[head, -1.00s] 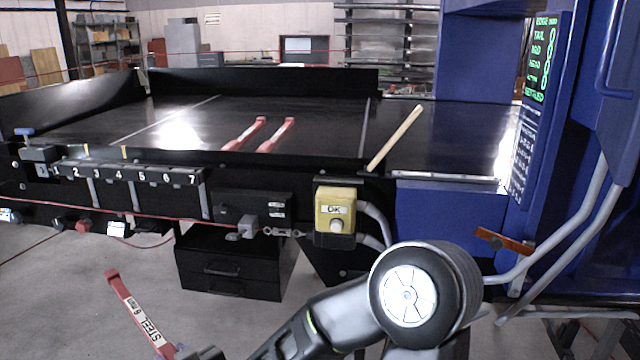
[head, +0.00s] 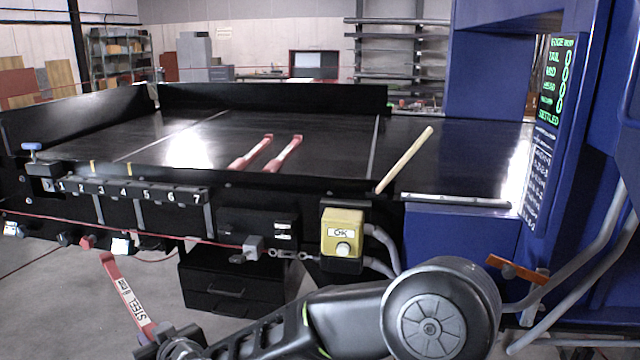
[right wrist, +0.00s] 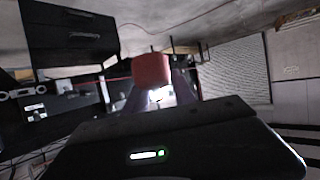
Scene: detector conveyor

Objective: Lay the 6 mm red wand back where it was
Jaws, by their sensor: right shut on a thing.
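My right gripper (head: 168,340) is low in the left of the head view, shut on a red wand (head: 125,290) by its lower end. The wand tilts up to the left, with a white label reading STEEL. It is in the air in front of the conveyor, over the floor. In the right wrist view the wand's red end (right wrist: 151,70) shows between the dark fingers. Two other red wands (head: 252,153) (head: 284,153) lie side by side on the black conveyor belt (head: 225,140), their handles toward the front edge. My left gripper is not in view.
A numbered rail (head: 130,190) runs along the conveyor front. A yellow OK button box (head: 342,232) hangs at the front. A pale wooden stick (head: 405,160) leans at the belt's right part. The blue detector housing (head: 590,120) with a green-lettered screen stands right.

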